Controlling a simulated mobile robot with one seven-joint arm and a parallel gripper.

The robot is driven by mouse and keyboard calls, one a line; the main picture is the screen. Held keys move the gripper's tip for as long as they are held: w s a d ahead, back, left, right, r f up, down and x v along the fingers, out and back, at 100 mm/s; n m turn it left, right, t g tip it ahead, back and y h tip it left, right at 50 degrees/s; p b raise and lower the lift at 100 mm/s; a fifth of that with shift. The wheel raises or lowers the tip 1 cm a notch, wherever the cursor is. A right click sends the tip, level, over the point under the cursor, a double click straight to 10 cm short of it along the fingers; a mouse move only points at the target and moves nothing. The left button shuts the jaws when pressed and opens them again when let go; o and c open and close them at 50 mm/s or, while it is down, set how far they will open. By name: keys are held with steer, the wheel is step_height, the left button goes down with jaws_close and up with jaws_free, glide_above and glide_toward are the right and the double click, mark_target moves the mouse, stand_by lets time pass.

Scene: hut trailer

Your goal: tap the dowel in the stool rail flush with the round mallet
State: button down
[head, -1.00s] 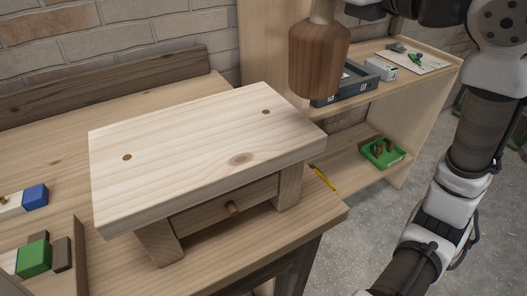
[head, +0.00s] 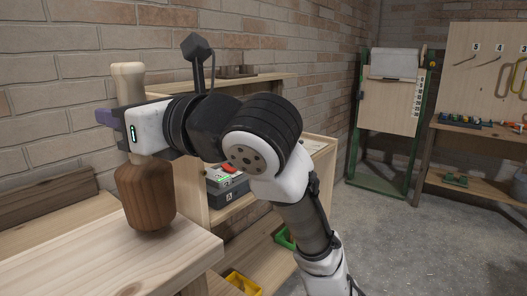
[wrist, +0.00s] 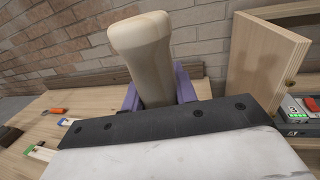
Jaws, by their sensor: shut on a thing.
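The round mallet has a dark brown wooden head (head: 146,200) and a pale handle (head: 127,80). It hangs upright, head down, at the far corner of the stool top. I cannot tell whether it touches the top. My gripper (head: 122,124) is shut on the handle above the head. In the wrist view the handle (wrist: 152,55) stands between the purple fingers of my gripper (wrist: 158,92).
A shelf unit (head: 192,192) stands behind, holding a grey case (head: 228,190), a green tray (head: 284,238) and a yellow bin (head: 243,284). A brick wall closes the back. A green-framed stand (head: 387,115) and a workbench (head: 470,135) are far right. Concrete floor between is open.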

mark_target(121, 86)
steer(key=shift+r+p, duration=1.2)
steer(key=shift+r, duration=0.65)
steer(key=shift+s, duration=0.1)
